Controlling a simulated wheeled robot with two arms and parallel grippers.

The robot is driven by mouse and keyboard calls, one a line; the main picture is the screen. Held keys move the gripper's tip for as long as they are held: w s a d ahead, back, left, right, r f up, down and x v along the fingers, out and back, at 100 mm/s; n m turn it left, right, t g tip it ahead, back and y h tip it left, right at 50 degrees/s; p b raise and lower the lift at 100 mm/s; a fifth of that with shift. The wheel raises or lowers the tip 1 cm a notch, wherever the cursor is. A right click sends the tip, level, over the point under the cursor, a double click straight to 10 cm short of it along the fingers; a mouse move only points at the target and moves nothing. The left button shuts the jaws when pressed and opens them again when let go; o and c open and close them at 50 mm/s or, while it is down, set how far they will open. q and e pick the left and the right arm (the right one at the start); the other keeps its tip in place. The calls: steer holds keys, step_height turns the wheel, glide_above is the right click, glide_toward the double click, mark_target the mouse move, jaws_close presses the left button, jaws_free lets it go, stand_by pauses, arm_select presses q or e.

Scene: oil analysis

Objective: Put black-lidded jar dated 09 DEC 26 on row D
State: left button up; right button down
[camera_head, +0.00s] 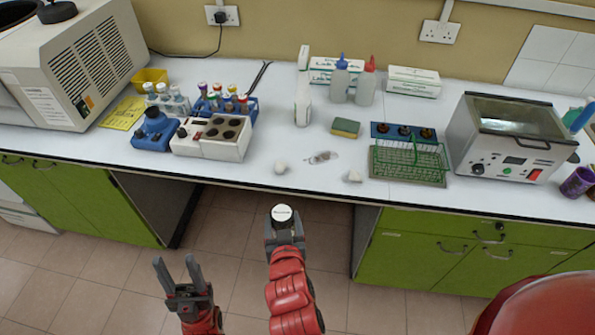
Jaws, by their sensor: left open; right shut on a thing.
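My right gripper (284,238) is shut on a small dark jar (281,213) with a round white label on top. It holds the jar in front of the bench, over the gap between the cabinets. The date on the label is too small to read. My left gripper (175,264) is open and empty, lower and to the left, away from the bench. A green wire rack (408,166) stands on the bench at the right, with a blue panel (380,129) holding dark round items behind it. No row letters are readable.
The white bench (240,172) holds a white block with dark wells (226,138), a sponge (346,128), squeeze bottles (340,82), and a water bath (505,137). Small pale items (281,168) lie near its front edge. Free room lies in the middle.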

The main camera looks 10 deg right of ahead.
steer(key=shift+w+d+f, duration=0.15)
steer(key=shift+w+d, duration=0.35)
steer(key=shift+d, duration=0.05)
steer(key=shift+w+d+f, duration=0.2)
steer(key=shift+w+d, duration=0.05)
steer(key=shift+d, duration=0.2)
steer(key=shift+d+f, duration=0.1)
steer(key=shift+f, duration=0.05)
